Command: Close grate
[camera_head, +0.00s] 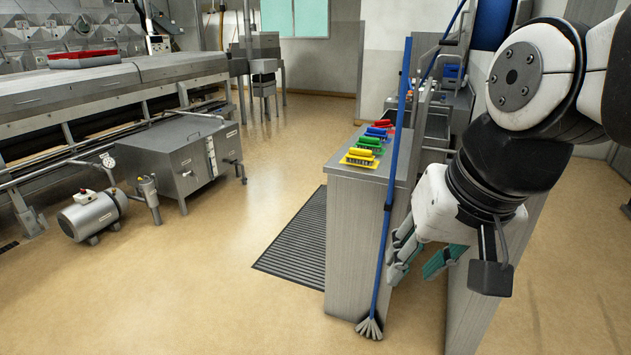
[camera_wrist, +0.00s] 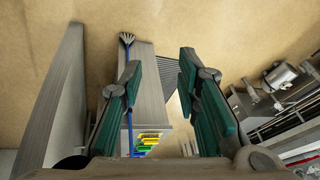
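A dark slatted grate (camera_head: 300,238) lies flat on the floor, left of a grey cabinet. Its right part is hidden behind the cabinet. Part of it also shows in the wrist view (camera_wrist: 171,76), between my fingers and well beyond them. I cannot tell whether it is hinged or lifted. My gripper (camera_head: 418,263) hangs to the right of the cabinet, apart from the grate. In the wrist view my gripper (camera_wrist: 160,75) has its two teal-padded fingers spread, with nothing held between them.
The grey cabinet (camera_head: 350,235) carries several coloured brushes (camera_head: 366,150). A steel box unit (camera_head: 175,160) and a motor (camera_head: 93,215) stand at left. The tan floor (camera_head: 215,270) between is clear.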

